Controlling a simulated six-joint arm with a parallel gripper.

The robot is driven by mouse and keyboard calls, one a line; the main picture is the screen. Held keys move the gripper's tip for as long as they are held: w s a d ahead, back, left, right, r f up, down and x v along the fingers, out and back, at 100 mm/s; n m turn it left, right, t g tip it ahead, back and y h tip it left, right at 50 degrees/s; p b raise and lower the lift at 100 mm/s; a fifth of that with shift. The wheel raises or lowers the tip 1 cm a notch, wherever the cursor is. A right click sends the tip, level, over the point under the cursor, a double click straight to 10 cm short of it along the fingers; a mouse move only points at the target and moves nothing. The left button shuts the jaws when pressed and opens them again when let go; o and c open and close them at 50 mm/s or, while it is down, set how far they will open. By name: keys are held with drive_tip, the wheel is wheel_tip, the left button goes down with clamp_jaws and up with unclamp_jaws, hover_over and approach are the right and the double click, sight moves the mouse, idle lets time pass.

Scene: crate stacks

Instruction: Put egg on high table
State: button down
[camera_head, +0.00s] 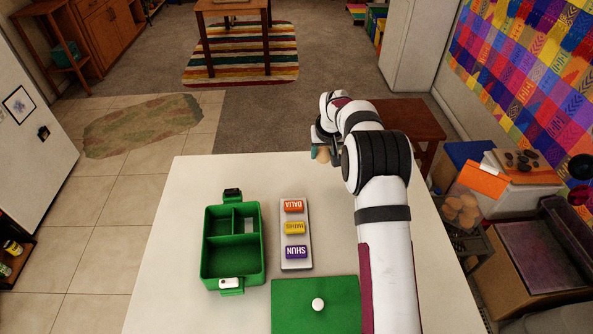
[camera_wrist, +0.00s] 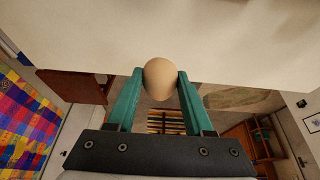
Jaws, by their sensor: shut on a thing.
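A light brown egg (camera_wrist: 159,78) sits between the two teal fingers of my gripper (camera_wrist: 157,88) in the wrist view. The fingers touch it on both sides. In the head view my gripper (camera_head: 318,151) is above the far edge of the white table (camera_head: 170,240), with the egg (camera_head: 323,156) partly hidden by the fingers. A wooden table (camera_head: 231,6) stands far back on a striped rug. A reddish-brown table (camera_head: 412,118) stands behind my arm, partly hidden by it. I cannot tell which of these is the high table.
On the white table are a green compartment box (camera_head: 234,277), a grey tray (camera_head: 296,262) with three name tags and a green board (camera_head: 290,310) with a white knob. Boxes and a crate (camera_head: 470,245) crowd the right side. The table's far left is clear.

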drive_tip(key=w+a+f, duration=0.1)
drive_tip(key=a, duration=0.1)
drive_tip(key=w+a+f, duration=0.1)
drive_tip(key=a+f, duration=0.1)
drive_tip(key=w+a+f, duration=0.1)
drive_tip(key=a, duration=0.2)
drive_tip(key=shift+w+f, duration=0.1)
drive_tip(key=shift+f, duration=2.2)
drive_tip(key=shift+c, duration=1.4)
unclamp_jaws()
drive_tip(key=shift+f, duration=0.15)
